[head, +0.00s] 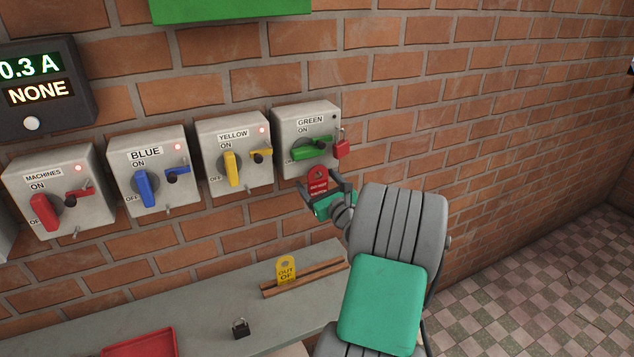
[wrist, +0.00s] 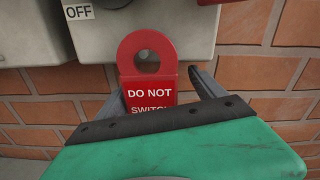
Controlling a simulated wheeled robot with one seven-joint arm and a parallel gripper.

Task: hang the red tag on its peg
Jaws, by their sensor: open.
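The red tag (head: 318,183), with white lettering and a round hole at its top, is upright just below the GREEN switch box (head: 292,117). It also shows in the wrist view (wrist: 150,92), in front of the lower edge of the box. My gripper (head: 325,188) is open, with one finger on each side of the tag; in the wrist view the fingers (wrist: 155,88) stand apart from its sides. The tag's lower part is hidden by my gripper. The GREEN box's peg is not clearly visible, and I cannot tell whether it passes through the hole.
A red padlock (head: 341,149) hangs at the GREEN box's right side. The YELLOW (head: 235,130), BLUE (head: 128,190) and MACHINES (head: 43,170) boxes line the wall leftward. Below, a shelf (head: 205,312) bears a yellow tag (head: 286,270) in a wooden rack, a black padlock (head: 240,329) and a red tray (head: 128,337).

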